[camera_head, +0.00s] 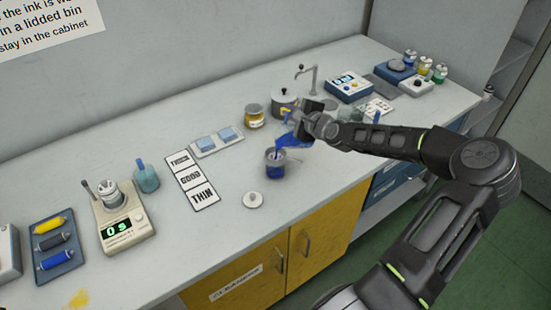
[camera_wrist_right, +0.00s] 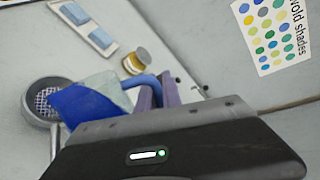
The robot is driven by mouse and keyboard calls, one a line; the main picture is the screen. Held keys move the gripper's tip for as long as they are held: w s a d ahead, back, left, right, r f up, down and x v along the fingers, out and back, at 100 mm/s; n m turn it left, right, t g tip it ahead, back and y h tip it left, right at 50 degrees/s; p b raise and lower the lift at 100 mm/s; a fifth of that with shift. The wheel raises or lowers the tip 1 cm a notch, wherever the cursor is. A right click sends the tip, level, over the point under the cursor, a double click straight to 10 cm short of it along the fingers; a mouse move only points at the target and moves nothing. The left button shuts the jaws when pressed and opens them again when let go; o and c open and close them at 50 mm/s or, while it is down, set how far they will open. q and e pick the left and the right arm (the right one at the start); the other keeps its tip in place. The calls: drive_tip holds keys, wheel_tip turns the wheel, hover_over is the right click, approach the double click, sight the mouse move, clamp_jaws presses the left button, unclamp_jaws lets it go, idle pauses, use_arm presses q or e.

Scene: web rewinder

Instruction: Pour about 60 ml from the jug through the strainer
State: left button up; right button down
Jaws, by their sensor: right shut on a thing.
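My right gripper (camera_head: 307,129) is shut on the handle of a blue jug (camera_head: 289,141). It holds the jug tilted, spout down to the left, just above a small cup (camera_head: 275,170) on the bench. The round mesh strainer (camera_wrist_right: 47,101) shows in the right wrist view, with the tilted jug (camera_wrist_right: 88,101) beside and partly over it; dark blue shows in the jug's lower part. The right gripper's fingers (camera_wrist_right: 158,95) grip the jug's handle there. My left gripper is out of view.
A white lid (camera_head: 253,200) lies in front of the cup. A yellow jar (camera_head: 254,116) and a grey pot (camera_head: 284,103) stand behind.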

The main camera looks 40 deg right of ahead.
drive_tip(key=shift+w, duration=0.2)
idle(0.4)
drive_tip(key=shift+a+f+n+b, duration=0.15)
drive_tip(key=shift+n+b, duration=0.15)
drive_tip(key=shift+b, duration=0.25)
idle(0.3)
drive_tip(key=shift+w+a, duration=0.1)
idle(0.4)
drive_tip(key=shift+r+n+g+h, duration=0.25)
drive_tip(key=shift+n+g+h, duration=0.05)
idle(0.4)
drive_tip(key=shift+s+d+f+m+y+p, duration=0.15)
drive_tip(key=shift+d+m+y+p, duration=0.15)
drive_tip(key=shift+d+m+p, duration=0.15)
drive_tip(key=shift+s+d+f+m+y+p, duration=0.1)
drive_tip(key=shift+d+m+y+p, duration=0.25)
drive_tip(key=shift+m, duration=0.2)
